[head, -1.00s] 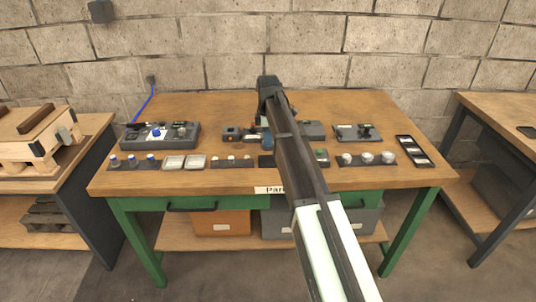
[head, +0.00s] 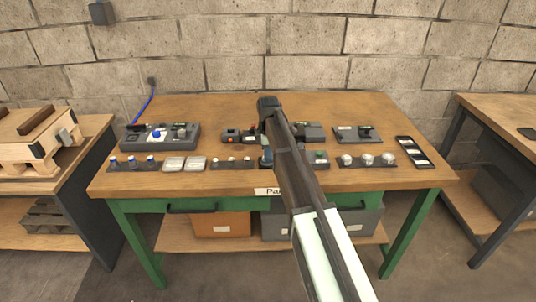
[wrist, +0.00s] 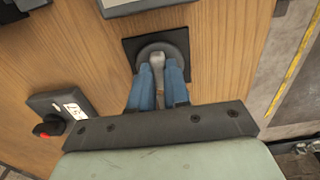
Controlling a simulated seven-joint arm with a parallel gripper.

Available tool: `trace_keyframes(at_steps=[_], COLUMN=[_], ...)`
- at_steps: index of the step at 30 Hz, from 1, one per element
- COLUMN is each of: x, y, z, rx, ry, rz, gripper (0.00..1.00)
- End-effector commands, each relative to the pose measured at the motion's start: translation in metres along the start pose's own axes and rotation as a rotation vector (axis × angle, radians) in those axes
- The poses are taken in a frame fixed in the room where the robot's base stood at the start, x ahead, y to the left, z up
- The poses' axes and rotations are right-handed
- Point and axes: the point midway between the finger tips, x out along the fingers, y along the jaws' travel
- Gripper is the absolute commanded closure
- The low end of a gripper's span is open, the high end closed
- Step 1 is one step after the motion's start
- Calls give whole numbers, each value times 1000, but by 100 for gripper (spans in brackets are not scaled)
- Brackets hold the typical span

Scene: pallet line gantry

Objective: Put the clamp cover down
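The clamp cover (wrist: 151,49) is a grey round disc with a pale upright grip in its middle. In the wrist view it is over a black square pad (wrist: 131,48) on the wooden bench, and seems to rest on it. My gripper (wrist: 158,72) has its two blue fingers on either side of the pale grip, apparently touching it. In the head view my gripper (head: 266,157) is low at the front middle of the bench. My arm hides most of the cover and pad there.
A dark block with a red button (wrist: 48,129) sits left of my fingers in the wrist view. Small parts (head: 231,161) line the bench front to the left, and round knobs (head: 367,159) stand to the right. The bench's back (head: 215,105) is clear.

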Motion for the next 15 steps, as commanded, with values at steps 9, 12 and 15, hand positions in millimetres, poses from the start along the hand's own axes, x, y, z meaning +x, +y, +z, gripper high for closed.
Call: trace_keyframes(at_steps=[9,12,15], x=[0,0,-1], y=[0,0,0], z=[0,0,0], rx=[0,0,0], ry=[0,0,0], rz=[0,0,0], gripper=[58,58,58])
